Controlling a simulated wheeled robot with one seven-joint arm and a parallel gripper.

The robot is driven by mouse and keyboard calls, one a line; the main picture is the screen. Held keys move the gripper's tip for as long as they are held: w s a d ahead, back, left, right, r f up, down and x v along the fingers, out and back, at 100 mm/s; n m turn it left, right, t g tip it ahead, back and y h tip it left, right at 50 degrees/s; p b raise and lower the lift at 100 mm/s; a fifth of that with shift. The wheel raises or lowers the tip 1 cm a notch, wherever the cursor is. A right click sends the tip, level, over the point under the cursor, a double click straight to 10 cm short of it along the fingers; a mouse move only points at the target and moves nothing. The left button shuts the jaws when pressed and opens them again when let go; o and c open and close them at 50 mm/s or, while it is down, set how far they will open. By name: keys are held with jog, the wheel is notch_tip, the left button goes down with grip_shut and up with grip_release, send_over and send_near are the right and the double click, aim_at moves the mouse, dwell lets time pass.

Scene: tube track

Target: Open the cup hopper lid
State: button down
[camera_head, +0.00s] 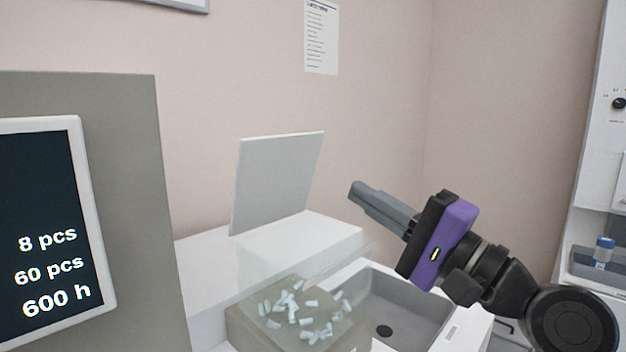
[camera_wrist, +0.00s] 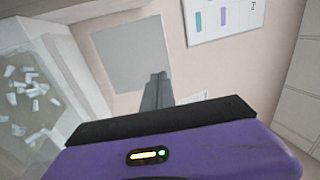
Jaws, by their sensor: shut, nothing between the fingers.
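The hopper lid (camera_head: 277,182) is a flat pale grey panel standing nearly upright at the back of a white housing (camera_head: 285,235). It also shows in the wrist view (camera_wrist: 128,50). In front of it is the clear-walled cup hopper (camera_head: 240,318), its top open, with several small white cups (camera_head: 290,303) lying loose inside. The cups also show at the left of the wrist view (camera_wrist: 25,98). My gripper (camera_head: 357,190) is shut and empty, to the right of the lid in the head view, with a visible gap between them. Its closed fingers (camera_wrist: 157,82) overlap the lid's lower right corner in the wrist view.
A grey sink-like basin (camera_head: 400,300) with a dark drain lies right of the hopper. A grey machine with a screen (camera_head: 50,240) stands at the left. The air above the hopper is clear.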

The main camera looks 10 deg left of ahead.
aim_at(289, 146)
jog(key=p+x, duration=0.1)
jog(key=x, duration=1.3)
jog(key=shift+r+p, duration=0.15)
jog(key=shift+p, duration=0.2)
jog(key=shift+a+r+p, duration=0.1)
jog(key=shift+r+p, duration=0.3)
jog(key=shift+p, duration=0.55)
jog(key=shift+w+a+r+g+h+p, duration=0.3)
jog(key=shift+a+r+h+p, duration=0.1)
jog(key=shift+p, duration=0.85)
jog(key=p, duration=0.3)
jog(key=shift+w+a+r+h, duration=0.1)
jog(key=shift+w+a+h, duration=0.2)
jog(key=shift+w+a, duration=0.1)
jog(key=shift+w+a+f+g+p, duration=0.15)
jog(key=shift+f+g+p, duration=0.05)
jog(key=shift+g+p, duration=0.15)
jog(key=shift+f, duration=0.1)
